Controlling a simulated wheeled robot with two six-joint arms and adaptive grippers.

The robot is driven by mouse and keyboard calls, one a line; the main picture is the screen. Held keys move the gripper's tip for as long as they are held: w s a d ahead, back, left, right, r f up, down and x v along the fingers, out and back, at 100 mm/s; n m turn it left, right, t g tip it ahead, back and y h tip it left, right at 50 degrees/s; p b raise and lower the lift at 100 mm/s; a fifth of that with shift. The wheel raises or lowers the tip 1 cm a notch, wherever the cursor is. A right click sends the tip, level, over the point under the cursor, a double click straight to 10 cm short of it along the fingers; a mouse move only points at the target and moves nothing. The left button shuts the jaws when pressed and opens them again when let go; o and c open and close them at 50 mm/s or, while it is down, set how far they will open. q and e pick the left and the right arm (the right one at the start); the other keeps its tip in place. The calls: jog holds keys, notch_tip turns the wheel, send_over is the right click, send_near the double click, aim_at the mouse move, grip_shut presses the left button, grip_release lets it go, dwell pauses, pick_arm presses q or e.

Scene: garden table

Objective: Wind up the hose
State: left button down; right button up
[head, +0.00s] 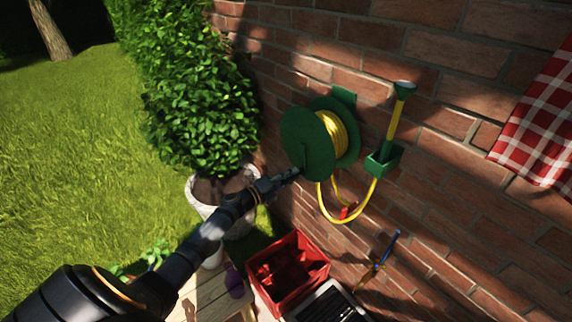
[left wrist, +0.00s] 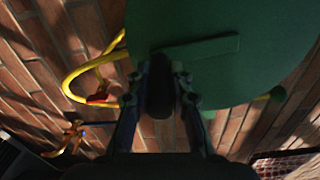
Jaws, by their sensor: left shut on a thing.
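A green hose reel (head: 306,146) is mounted on the brick wall, with yellow hose (head: 334,134) wound on it. A short length of hose hangs in a loop (head: 335,217) below, with a red piece (head: 347,212) on it, and rises through a green wall holder (head: 384,161) to a green spray head (head: 404,87). My left gripper (head: 292,175) is at the reel's front disc. In the left wrist view its fingers (left wrist: 161,92) are shut on the dark crank handle (left wrist: 160,90) before the green disc (left wrist: 230,65). My right gripper is out of view.
A red crate (head: 290,275) and a dark tray (head: 328,303) are below the reel. A potted bush (head: 205,110) stands left of it. A blue-handled tool (head: 390,246) is at the wall, and a checked cloth (head: 540,120) hangs at right.

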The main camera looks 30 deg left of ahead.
pick_arm(q)
jog(key=s+d+r+n+p, duration=0.2)
jog(key=d+r+n+p, duration=0.3)
jog(key=n+p, duration=0.5)
jog(key=d+p, duration=0.1)
jog(key=p, duration=0.2)
jog(key=shift+s+d, duration=0.3)
jog(key=shift+s, duration=0.05)
jog(key=shift+r, duration=0.2)
jog(key=c, duration=1.2)
grip_release()
jog(key=shift+d, duration=0.1)
jog(key=shift+s+f, duration=0.1)
